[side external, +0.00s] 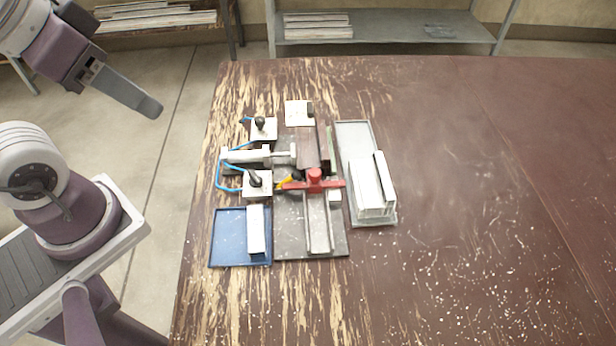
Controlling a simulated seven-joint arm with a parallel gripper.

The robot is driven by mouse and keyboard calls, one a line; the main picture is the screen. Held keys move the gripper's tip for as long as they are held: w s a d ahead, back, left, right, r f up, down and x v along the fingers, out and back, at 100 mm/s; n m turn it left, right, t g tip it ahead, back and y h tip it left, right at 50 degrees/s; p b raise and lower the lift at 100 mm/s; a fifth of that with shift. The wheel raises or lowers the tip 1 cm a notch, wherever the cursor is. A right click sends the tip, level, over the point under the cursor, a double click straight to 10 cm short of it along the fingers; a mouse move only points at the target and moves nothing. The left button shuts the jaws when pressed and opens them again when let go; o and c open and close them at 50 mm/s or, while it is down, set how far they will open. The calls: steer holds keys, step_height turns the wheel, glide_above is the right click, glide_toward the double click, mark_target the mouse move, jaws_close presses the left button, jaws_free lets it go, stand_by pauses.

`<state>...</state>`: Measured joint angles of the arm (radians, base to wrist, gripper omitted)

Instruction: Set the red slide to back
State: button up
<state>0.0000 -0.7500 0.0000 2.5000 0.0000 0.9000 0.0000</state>
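The red slide (315,184), a crossbar with a round red knob on top, sits across a pale metal rail (318,235) on a grey base plate (292,240). It is near the middle of the fixture. A yellow piece (285,183) shows beside its left end. My gripper (150,106) is at the upper left, high above the floor and left of the table, well away from the slide. It is seen edge-on, so its opening is hidden, and no object shows in it.
Left of the rail are a cylinder (245,156) with blue hoses and two black-knobbed lever boxes (263,130). A blue tray (228,238) holds a pale bar (256,230). A grey tray (352,131) with pale profiles (366,185) stands right. The table's right side is clear.

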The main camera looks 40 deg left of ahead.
stand_by(0.4)
steer(key=shift+o, duration=1)
steer(key=g, duration=1)
glide_above(316, 171)
steer(key=w, duration=0.3)
step_height(316, 171, down, 16)
steer(key=x, duration=0.7)
steer(key=shift+w+f, duration=0.1)
steer(key=shift+f, duration=0.1)
steer(key=shift+c, duration=0.3)
jaws_close()
